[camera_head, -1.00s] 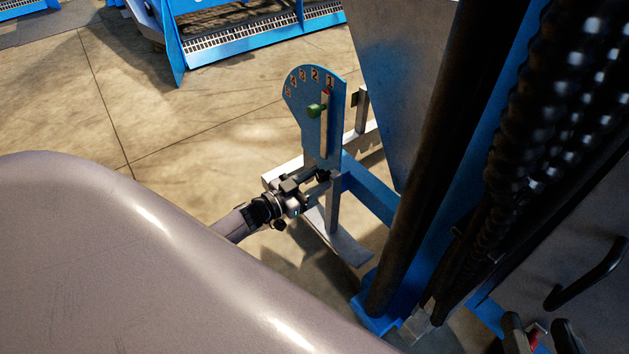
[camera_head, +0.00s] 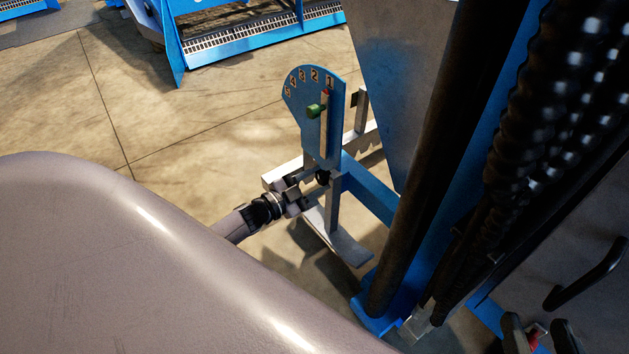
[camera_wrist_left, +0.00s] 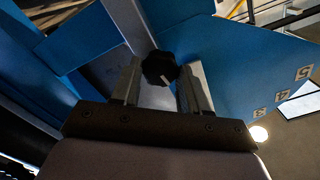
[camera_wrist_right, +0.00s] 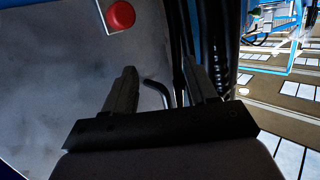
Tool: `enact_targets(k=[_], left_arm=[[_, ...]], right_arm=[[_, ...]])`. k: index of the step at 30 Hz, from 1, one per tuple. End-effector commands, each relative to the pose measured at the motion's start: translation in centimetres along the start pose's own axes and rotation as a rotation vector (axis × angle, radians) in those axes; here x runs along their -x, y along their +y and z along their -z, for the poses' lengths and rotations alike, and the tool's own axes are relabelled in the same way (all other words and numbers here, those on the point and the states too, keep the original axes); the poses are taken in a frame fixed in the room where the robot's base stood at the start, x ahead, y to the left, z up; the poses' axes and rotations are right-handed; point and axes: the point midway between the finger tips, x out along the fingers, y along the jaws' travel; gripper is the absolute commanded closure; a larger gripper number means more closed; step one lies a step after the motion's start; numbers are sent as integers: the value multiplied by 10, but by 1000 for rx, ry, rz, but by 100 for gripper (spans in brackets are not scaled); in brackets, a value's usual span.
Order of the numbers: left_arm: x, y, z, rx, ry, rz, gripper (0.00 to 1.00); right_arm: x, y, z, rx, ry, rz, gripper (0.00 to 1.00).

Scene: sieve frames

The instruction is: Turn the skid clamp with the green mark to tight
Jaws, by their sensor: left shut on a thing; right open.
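The skid clamp's black lobed knob (camera_head: 323,177) sits low on the blue numbered plate (camera_head: 325,145). In the left wrist view the knob (camera_wrist_left: 160,68) shows a short pale line; I cannot make out a green mark on it. My left gripper (camera_head: 312,180) is shut on this knob, with a finger on either side of it. A green knob (camera_head: 316,110) is higher on the plate, beside a pale upright strip near the number 1. My right gripper (camera_wrist_right: 160,72) is open and empty; its fingers also show at the bottom right of the head view (camera_head: 540,332).
A metal skid foot (camera_head: 345,245) reaches the floor below the plate. A dark post (camera_head: 430,160) and black corrugated hoses (camera_head: 525,120) stand to the right. A red button (camera_wrist_right: 121,15) is on a grey panel ahead of my right gripper. Open floor (camera_head: 180,130) lies left of the plate.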

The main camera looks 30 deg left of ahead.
Motion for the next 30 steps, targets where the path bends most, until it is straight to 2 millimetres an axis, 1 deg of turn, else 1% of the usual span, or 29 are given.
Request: enact_targets(k=[30], left_arm=[[1,2,-2,-967,-1,-2,86]], right_arm=[[0,0,-1,0,-1,0,43]])
